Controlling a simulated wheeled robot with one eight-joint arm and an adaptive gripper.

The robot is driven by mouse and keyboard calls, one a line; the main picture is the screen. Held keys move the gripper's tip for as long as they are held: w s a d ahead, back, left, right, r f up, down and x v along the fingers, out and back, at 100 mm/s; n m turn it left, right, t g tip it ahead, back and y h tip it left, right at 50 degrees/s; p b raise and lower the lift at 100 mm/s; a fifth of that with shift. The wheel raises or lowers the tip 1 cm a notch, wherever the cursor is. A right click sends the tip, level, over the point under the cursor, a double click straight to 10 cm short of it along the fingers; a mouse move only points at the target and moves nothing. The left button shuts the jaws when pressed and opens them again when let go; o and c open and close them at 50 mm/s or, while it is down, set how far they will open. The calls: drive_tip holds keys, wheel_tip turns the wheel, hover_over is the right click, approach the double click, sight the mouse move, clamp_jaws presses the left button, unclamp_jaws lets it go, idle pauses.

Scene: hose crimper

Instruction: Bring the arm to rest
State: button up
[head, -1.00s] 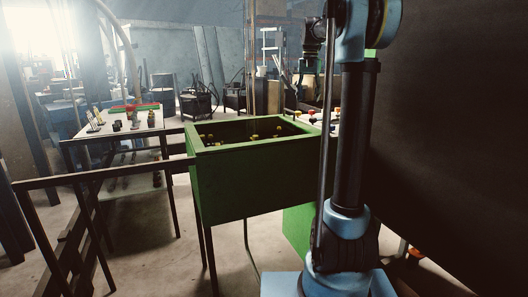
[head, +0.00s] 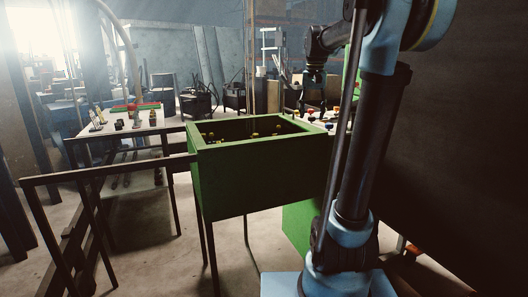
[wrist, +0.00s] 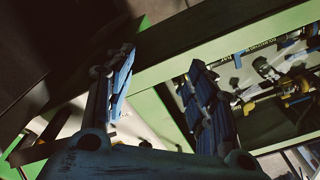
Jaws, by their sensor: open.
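My gripper (head: 312,104) hangs on my bent arm behind the right part of the green bin in the head view, small and dark. In the wrist view, my gripper (wrist: 160,64) shows two blue ribbed fingers spread apart. Nothing is between them. Beyond the fingers lie a green-edged frame (wrist: 215,50) and a light panel with lettering. Several brass and blue fittings (wrist: 290,88) show at the right. I cannot tell how far the fingers are from these surfaces. My upper arm tilts to the right in the head view.
The open green bin (head: 262,178) stands on dark legs, with small yellowish pieces inside. A dark railing (head: 110,172) and a worktable (head: 140,125) with parts are at left. A large dark panel (head: 465,150) stands close at right. Bare floor shows at lower left.

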drive_tip(key=s+f+n+t, duration=0.1)
drive_tip(key=s+f+n, duration=0.2)
drive_tip(key=s+f, duration=2.5)
drive_tip(key=shift+s+d+n+t, duration=0.15)
drive_tip(key=shift+s+n+t, duration=0.15)
drive_tip(key=shift+s, duration=0.15)
drive_tip(key=shift+w+f, duration=0.15)
drive_tip(key=shift+w, duration=0.3)
idle(2.1)
